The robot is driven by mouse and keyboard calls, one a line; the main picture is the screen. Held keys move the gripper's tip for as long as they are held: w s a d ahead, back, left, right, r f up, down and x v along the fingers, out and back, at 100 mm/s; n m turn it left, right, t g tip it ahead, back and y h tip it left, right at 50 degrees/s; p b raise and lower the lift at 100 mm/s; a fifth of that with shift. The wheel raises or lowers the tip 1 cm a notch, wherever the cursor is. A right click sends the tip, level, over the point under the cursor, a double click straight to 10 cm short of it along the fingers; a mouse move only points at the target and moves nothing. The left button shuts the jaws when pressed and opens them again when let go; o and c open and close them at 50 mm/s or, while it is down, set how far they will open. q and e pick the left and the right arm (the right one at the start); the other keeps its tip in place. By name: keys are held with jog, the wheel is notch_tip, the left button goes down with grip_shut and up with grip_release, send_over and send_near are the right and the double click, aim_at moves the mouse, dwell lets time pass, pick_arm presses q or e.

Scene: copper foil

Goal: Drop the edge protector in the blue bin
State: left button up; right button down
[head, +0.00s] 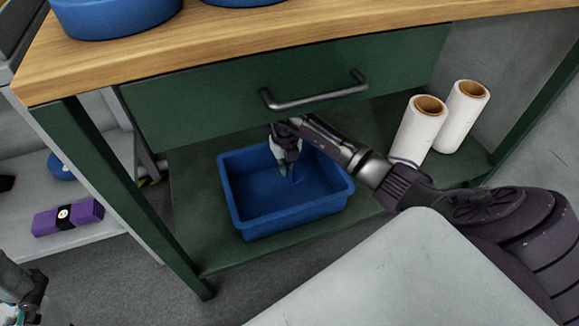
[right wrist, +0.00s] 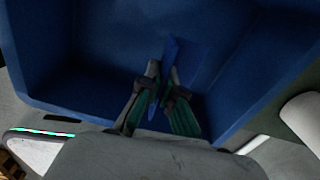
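The blue bin (head: 240,232) stands on the green lower shelf under the drawer, and its inside fills most of the right wrist view (right wrist: 85,85). My right gripper (head: 287,168) points down into the bin's opening. In the right wrist view its fingers (right wrist: 163,80) are close together on a blue, flat, angled piece, the edge protector (right wrist: 185,60). The piece sticks out past the fingertips, against the blue of the bin. Whether it touches the bin floor I cannot tell. My left gripper (head: 32,295) shows only in part at the lower left, its fingers unclear.
The green drawer (head: 230,100) with a dark handle (head: 315,92) hangs just above my right gripper. Two white film rolls (head: 420,128) stand right of the bin. A purple box (head: 68,217) lies on the grey shelf at left. Blue containers (head: 115,18) stand on the wooden top.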

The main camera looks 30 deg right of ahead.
jog(key=c, duration=1.2)
grip_release()
jog(key=shift+c, duration=0.2)
jog(key=shift+r, duration=0.15)
notch_tip(320, 180, up, 7)
jog(key=shift+r, duration=0.1)
